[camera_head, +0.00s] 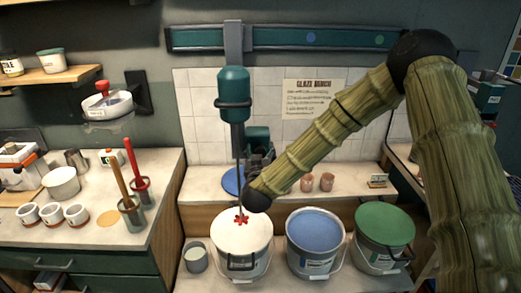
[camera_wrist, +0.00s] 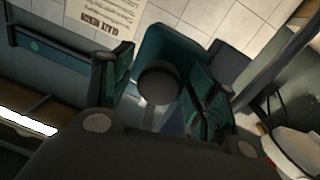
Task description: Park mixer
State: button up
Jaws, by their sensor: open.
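The mixer (camera_head: 234,88) has a teal motor body with a dark collar and hangs upright below a bracket on the wall rail. Its thin shaft runs down to a red paddle (camera_head: 241,219) at the white contents of a bucket (camera_head: 226,260). My gripper (camera_head: 257,143) is beside the shaft, just right of and below the motor body. In the wrist view my gripper (camera_wrist: 160,100) has its two teal-padded fingers spread apart. A teal shape with a dark round part shows between or beyond them; I cannot tell whether it touches them.
A teal rail (camera_head: 285,39) runs along the wall. A blue-topped bucket (camera_head: 315,230) and a green-lidded bucket (camera_head: 384,225) stand right of the white one. Pink cups (camera_head: 327,182) are on the back counter. A grey cup (camera_head: 195,257) stands left of the white bucket.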

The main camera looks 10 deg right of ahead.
jog(key=shift+w+d, duration=0.1)
jog(key=shift+w, duration=0.15)
